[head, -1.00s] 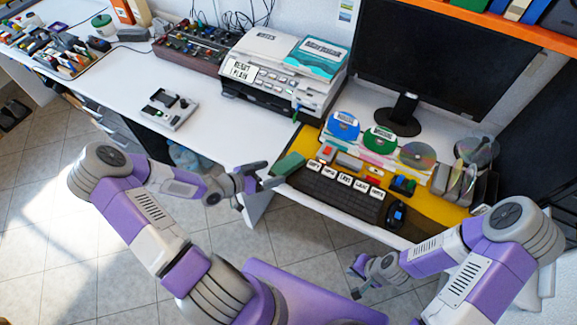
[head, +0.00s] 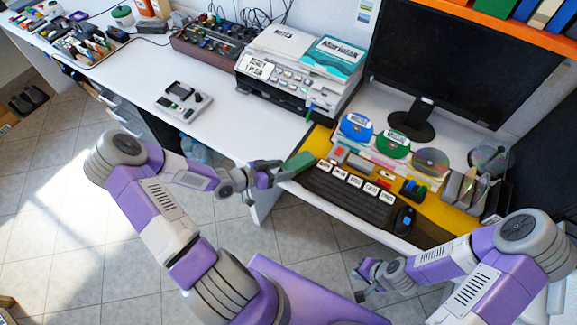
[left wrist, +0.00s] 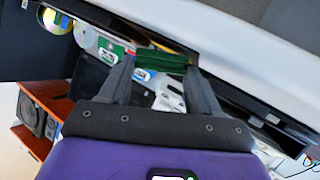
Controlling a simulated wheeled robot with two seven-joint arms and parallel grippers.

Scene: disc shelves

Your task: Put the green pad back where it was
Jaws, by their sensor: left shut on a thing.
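The green pad (head: 299,162) is a flat green block at the desk's front edge, left of the black keyboard (head: 348,196). My left gripper (head: 281,169) is shut on the pad's near left end. In the left wrist view the pad (left wrist: 160,61) lies between my two dark fingertips, with the desk's items behind it. I cannot tell whether the pad touches the desk. My right gripper (head: 360,283) is empty and open, low in front of the desk at the right.
A yellow mat (head: 440,233) carries the keyboard, a mouse (head: 404,220), small blocks and standing discs (head: 393,143). A monitor (head: 455,62) stands behind. A printer (head: 297,70) and a grey device (head: 183,101) stand left. The white desk (head: 225,125) between them is mostly clear.

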